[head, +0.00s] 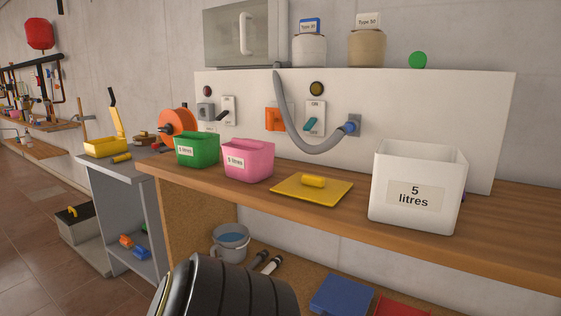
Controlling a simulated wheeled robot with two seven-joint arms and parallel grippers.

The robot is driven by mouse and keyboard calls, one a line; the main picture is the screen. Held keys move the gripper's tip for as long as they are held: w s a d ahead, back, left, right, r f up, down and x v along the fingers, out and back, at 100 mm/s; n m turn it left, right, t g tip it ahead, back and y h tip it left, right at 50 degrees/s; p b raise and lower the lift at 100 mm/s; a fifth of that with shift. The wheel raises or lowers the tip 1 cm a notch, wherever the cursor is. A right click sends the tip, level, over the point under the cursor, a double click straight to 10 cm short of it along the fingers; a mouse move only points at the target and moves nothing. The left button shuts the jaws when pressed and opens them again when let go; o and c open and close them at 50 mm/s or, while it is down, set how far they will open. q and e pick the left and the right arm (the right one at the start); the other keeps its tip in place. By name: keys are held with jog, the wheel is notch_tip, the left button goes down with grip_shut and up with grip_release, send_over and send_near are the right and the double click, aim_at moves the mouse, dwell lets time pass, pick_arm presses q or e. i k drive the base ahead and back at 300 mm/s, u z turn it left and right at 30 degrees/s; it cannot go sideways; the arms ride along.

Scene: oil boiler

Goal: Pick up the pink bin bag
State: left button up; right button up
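A pink open-topped container (248,160) with a white label stands upright on the wooden worktop, left of the middle in the head view. It is the only clearly pink thing near me; I cannot make out a pink bin bag as such. Its inside is mostly hidden by its front wall. Neither of my grippers shows in this view.
A green container (197,150) stands just left of the pink one. A yellow board (311,191) with a handle lies to its right, then a white "5 litres" container (417,187). Behind is a white panel (430,110) with switches and a grey hose (300,137).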

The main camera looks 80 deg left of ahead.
aim_at(250, 160)
jog(key=u, duration=2.8)
jog(key=k, duration=0.55)
jog(key=u, duration=0.8)
jog(key=i, duration=1.15)
jog(key=z, duration=0.3)
